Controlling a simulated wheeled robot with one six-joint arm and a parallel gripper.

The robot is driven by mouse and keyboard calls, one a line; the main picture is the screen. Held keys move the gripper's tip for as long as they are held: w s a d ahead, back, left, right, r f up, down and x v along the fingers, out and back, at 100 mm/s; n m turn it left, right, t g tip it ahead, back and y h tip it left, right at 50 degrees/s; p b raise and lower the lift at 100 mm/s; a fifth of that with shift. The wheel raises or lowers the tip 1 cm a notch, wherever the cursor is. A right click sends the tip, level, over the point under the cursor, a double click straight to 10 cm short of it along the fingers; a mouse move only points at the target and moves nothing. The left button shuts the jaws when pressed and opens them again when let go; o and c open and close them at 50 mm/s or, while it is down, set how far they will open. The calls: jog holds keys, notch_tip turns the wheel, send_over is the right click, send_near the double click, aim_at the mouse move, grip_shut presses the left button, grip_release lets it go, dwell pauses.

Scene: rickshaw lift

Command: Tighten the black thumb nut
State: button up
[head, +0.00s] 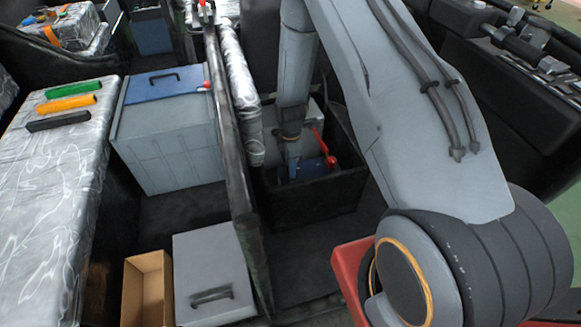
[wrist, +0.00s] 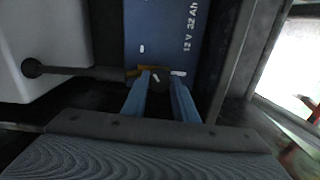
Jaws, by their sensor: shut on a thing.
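My gripper (wrist: 161,77) reaches down to the blue battery (wrist: 165,35), which is marked 12 V 32 Ah. Its two blue-grey fingers are closed around a small dark part, the black thumb nut (wrist: 158,84), at a brass-coloured piece on the battery's near edge. The nut is mostly hidden between the fingers, and how far down it sits cannot be told. In the head view the battery (head: 308,169) sits low in a dark open bay, and my gripper (head: 293,163) points down at it. The nut is not visible there.
A red cable end (head: 331,161) stands right of my gripper. A black rod (wrist: 80,71) with a round end lies left of the fingers. Dark bay walls (head: 315,200) are close around. A grey box with a blue lid (head: 165,83) stands left, beyond a divider.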

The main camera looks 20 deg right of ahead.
jog(key=m+b, duration=0.1)
jog(key=m, duration=0.6)
jog(key=m+b, duration=0.1)
jog(key=m, duration=0.5)
jog(key=shift+m, duration=0.4)
jog(key=m, duration=1.1)
jog(key=shift+b, duration=0.3)
jog(key=shift+m, duration=0.3)
jog(key=o, duration=0.8)
